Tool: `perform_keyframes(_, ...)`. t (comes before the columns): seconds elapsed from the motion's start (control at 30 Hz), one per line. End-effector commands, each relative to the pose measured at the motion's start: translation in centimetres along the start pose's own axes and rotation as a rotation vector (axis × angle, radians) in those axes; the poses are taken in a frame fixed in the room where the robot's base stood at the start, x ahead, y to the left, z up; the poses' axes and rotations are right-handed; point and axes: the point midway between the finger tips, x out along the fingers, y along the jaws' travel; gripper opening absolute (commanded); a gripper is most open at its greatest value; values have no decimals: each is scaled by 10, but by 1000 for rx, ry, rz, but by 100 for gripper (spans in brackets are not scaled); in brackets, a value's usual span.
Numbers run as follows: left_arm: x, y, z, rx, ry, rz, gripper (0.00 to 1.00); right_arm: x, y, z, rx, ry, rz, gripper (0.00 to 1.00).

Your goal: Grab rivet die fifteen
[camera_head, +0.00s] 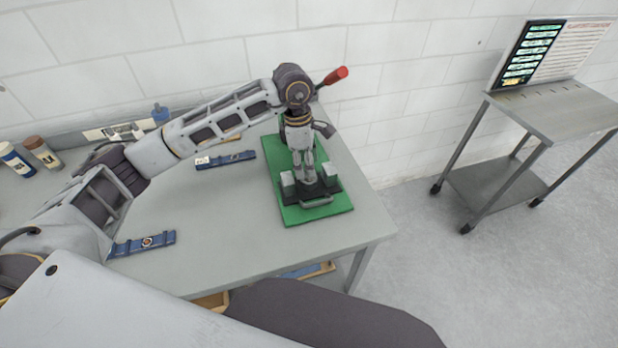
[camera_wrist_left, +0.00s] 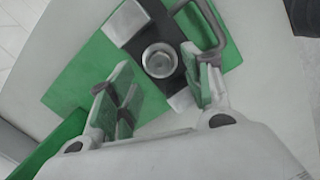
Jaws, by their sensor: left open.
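In the left wrist view a round silvery metal piece (camera_wrist_left: 160,60), which looks like the rivet die, sits upright in the black base (camera_wrist_left: 183,36) of a press-like tool. The number on it cannot be read. My left gripper (camera_head: 305,178) points down over this base (camera_head: 318,188) in the head view. In the wrist view my left gripper (camera_wrist_left: 165,92) is open, with one finger on each side below the metal piece and nothing visibly held. In the head view the gripper hides the metal piece. My right gripper is out of view.
The base stands on a green mat (camera_head: 290,213) and has a looped handle (camera_head: 316,202). A red-ended lever (camera_head: 335,75) rises behind my arm. Blue strips (camera_head: 142,244) and bottles (camera_head: 42,152) are on the grey table (camera_head: 210,260). A metal cart (camera_head: 555,110) stands right.

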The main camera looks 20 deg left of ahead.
Motion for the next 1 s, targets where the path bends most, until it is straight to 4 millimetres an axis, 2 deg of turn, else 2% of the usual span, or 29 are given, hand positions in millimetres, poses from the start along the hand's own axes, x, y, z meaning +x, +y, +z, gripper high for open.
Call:
perform_keyframes(0.3,30,0,2,0,-1,-1,50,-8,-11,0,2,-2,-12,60)
perform_keyframes(0.6,33,0,1,0,-1,0,50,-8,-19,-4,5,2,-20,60)
perform_keyframes(0.83,33,0,1,0,-1,0,50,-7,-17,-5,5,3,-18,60)
perform_keyframes(1.0,33,0,1,0,-1,0,28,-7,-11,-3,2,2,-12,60)
